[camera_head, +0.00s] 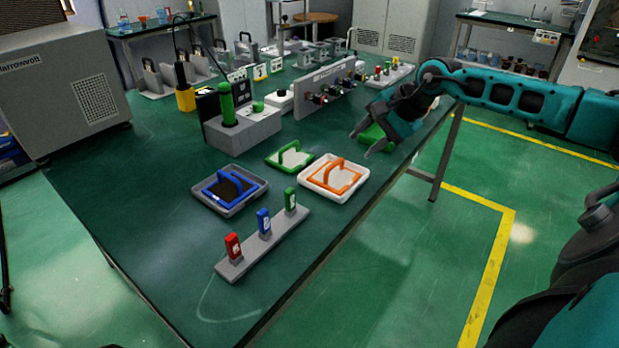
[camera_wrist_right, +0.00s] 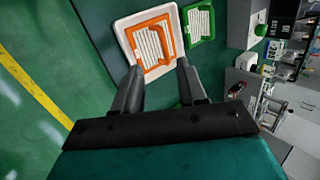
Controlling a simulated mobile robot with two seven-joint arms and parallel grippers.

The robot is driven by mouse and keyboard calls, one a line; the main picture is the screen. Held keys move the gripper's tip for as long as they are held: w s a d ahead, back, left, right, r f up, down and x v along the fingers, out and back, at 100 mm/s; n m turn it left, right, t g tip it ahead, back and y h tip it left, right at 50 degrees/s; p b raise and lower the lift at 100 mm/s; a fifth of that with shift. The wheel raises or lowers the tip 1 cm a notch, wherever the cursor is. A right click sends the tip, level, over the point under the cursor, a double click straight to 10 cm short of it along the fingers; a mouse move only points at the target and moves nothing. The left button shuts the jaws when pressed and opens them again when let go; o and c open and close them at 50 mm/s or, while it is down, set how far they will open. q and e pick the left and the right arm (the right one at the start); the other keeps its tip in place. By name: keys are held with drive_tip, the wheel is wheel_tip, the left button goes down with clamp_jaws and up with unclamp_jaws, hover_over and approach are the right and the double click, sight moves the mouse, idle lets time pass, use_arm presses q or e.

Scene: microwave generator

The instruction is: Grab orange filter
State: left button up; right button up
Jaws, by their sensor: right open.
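The orange filter (camera_head: 347,177) is a square frame with a raised orange handle. It sits in a white tray (camera_head: 308,183) near the table's right edge. In the right wrist view the orange filter (camera_wrist_right: 154,45) lies ahead of the fingertips, in its white tray (camera_wrist_right: 122,29). My right gripper (camera_head: 362,143) is open and empty, above the table and behind and to the right of the filter in the head view. Its two fingers (camera_wrist_right: 157,74) are spread apart in the wrist view. My left gripper is not in view.
A green filter (camera_head: 289,156) lies beside the white tray, and a blue filter (camera_head: 229,187) sits in a grey tray to the left. A grey rack (camera_head: 250,252) holds red, blue and green pieces in front. A grey block with a green cylinder (camera_head: 227,105) stands behind. The table's front left is clear.

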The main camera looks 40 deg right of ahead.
approach(336, 164)
drive_tip(key=f, duration=0.1)
drive_tip(key=w+f, duration=0.1)
drive_tip(key=a+f, duration=0.1)
drive_tip(key=shift+w+f+n+h, duration=0.1)
drive_tip(key=shift+w+n+h, duration=0.2)
drive_tip(key=shift+w+h, duration=0.1)
drive_tip(key=shift+x, duration=2.65)
drive_tip(key=shift+w, duration=0.15)
drive_tip(key=shift+c, duration=0.2)
clamp_jaws()
